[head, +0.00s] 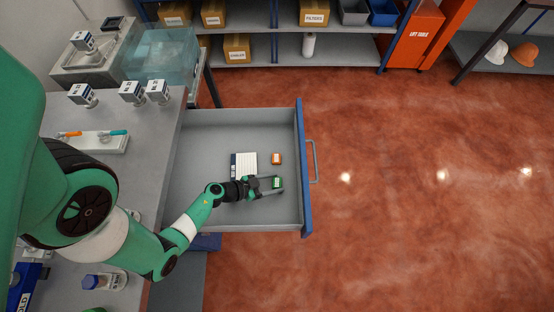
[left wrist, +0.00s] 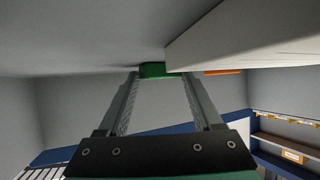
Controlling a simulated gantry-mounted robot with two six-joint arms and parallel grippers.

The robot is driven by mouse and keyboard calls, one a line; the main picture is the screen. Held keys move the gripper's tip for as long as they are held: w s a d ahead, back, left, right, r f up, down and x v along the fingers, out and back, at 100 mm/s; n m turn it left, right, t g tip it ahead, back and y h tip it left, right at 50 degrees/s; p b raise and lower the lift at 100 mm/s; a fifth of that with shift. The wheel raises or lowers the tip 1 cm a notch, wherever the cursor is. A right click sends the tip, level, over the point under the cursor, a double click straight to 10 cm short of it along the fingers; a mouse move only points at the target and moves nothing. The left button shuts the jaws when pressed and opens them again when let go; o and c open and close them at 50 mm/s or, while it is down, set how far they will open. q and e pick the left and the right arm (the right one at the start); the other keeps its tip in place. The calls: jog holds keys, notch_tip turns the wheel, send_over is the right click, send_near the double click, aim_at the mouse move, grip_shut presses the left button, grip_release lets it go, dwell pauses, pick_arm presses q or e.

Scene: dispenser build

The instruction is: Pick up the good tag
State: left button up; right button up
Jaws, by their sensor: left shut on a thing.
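A small green tag (head: 277,182) with a pale face is inside the open drawer (head: 203,132), toward its front. My left gripper (head: 276,184) reaches into the drawer and is shut on this tag. In the left wrist view the green tag (left wrist: 156,70) sits between the fingertips (left wrist: 156,76). An orange tag (head: 277,158) lies behind it, apart from the gripper; its orange edge (left wrist: 222,72) shows in the wrist view. I cannot tell whether the green tag touches the drawer floor. My right gripper is out of view.
A white block (head: 244,165) with a dark edge lies in the drawer beside the gripper. The drawer's blue front (head: 303,170) and walls surround the arm. White-and-dark cubes (head: 131,93) and a tray (head: 97,142) stand on the bench at left. The floor at right is clear.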

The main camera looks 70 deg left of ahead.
aim_at(273, 183)
pick_arm(q)
jog(key=shift+c, duration=1.4)
jog(key=shift+r, duration=0.15)
notch_tip(273, 183, up, 10)
jog(key=p, duration=0.8)
